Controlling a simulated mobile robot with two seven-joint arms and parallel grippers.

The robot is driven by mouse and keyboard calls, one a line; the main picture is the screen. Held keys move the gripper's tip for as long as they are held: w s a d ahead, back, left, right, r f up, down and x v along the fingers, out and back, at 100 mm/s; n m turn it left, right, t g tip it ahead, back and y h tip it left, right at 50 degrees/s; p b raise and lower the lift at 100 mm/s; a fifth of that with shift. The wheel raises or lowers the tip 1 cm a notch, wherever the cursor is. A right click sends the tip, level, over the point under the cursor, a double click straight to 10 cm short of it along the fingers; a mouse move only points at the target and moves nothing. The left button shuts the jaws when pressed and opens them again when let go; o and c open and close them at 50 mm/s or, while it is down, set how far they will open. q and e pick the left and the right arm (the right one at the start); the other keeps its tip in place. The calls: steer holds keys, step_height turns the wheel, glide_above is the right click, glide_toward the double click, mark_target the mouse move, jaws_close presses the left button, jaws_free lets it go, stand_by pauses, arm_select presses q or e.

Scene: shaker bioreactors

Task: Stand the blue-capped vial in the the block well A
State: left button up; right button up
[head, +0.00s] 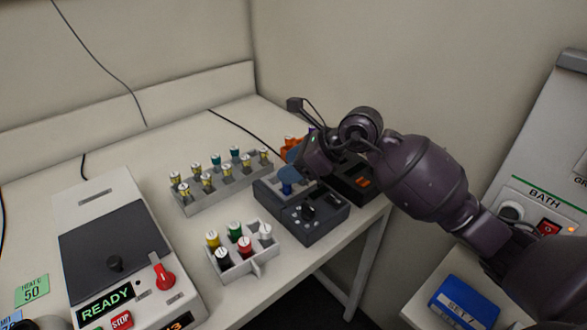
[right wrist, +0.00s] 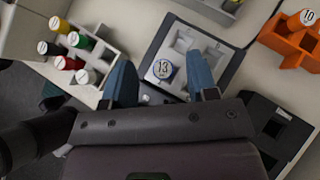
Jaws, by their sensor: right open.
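The blue-capped vial (right wrist: 162,69), with a 13 on its white top, stands upright in a near-side well of the block (right wrist: 184,26). In the head view the vial (head: 287,188) shows low in the dark grey block unit (head: 322,222). My right gripper (right wrist: 163,80) is open, with one blue finger on each side of the vial and gaps between. In the head view the right gripper (head: 290,176) is just above the block. The well letter under the vial is hidden. My left gripper is not in view.
A grey rack (head: 193,207) of yellow- and teal-capped vials stands behind left. A white rack (head: 243,268) with several coloured caps is in front. An orange rack (right wrist: 287,40) and a dark box (head: 352,180) stand close on the right. A machine reading READY (head: 115,240) is at left.

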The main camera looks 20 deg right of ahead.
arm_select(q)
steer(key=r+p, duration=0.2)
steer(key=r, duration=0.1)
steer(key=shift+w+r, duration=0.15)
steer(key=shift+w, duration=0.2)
arm_select(e)
step_height(320, 180, up, 4)
steer(key=shift+r, duration=0.15)
